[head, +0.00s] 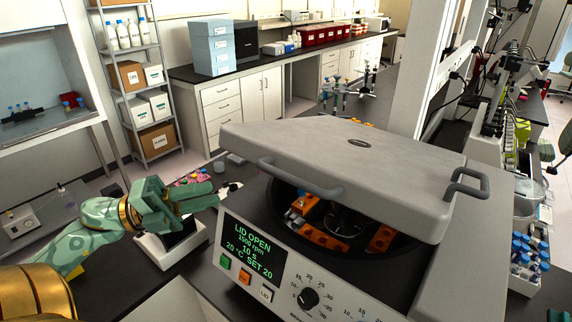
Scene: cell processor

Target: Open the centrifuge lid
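The grey centrifuge (400,292) stands in front of me on the dark bench. Its lid (350,150) is raised part way and tilted, with a gap along the front showing the rotor (345,222) and orange buckets inside. The display (252,246) reads "LID OPEN". One grey handle (300,181) is on the lid's front left, another (468,184) on its right side. My green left gripper (214,195) is left of the centrifuge, apart from the lid and handle. Its fingers look parted, with nothing seen between them. My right gripper is not in view.
A white device (168,250) sits on the bench beneath my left gripper. A rack of blue-capped tubes (528,262) stands right of the centrifuge. Shelves with boxes (140,75) and a long counter (205,75) are behind. The space above the lid looks clear.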

